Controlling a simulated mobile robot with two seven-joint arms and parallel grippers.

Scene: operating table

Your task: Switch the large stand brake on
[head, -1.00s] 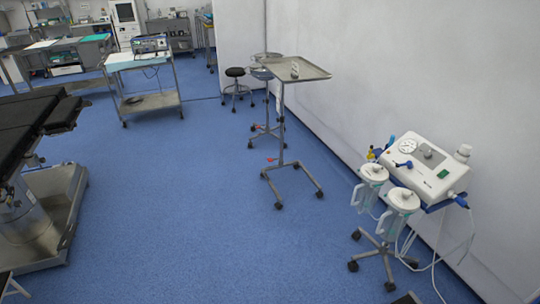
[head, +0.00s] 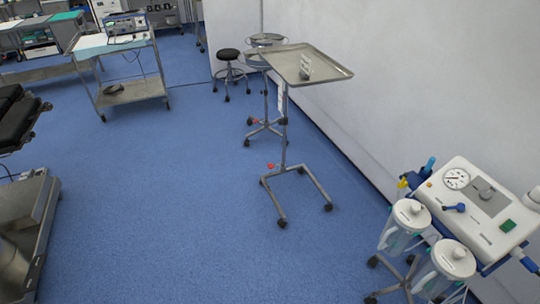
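The large stand (head: 326,67) is a grey metal stand with a flat rectangular tray on a single pole and a U-shaped base on castors. It stands near the wall, upper middle of the head view. A small red brake pedal (head: 271,166) shows low at the back of its base. Whether the pedal is up or down is too small to tell. Neither of my grippers is in the head view.
A suction unit (head: 475,205) with canisters stands at the right by the wall. A basin stand (head: 268,38) with a red pedal and a black stool (head: 228,55) are behind. An operating table (head: 25,205) is at the left. The blue floor (head: 170,200) between is clear.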

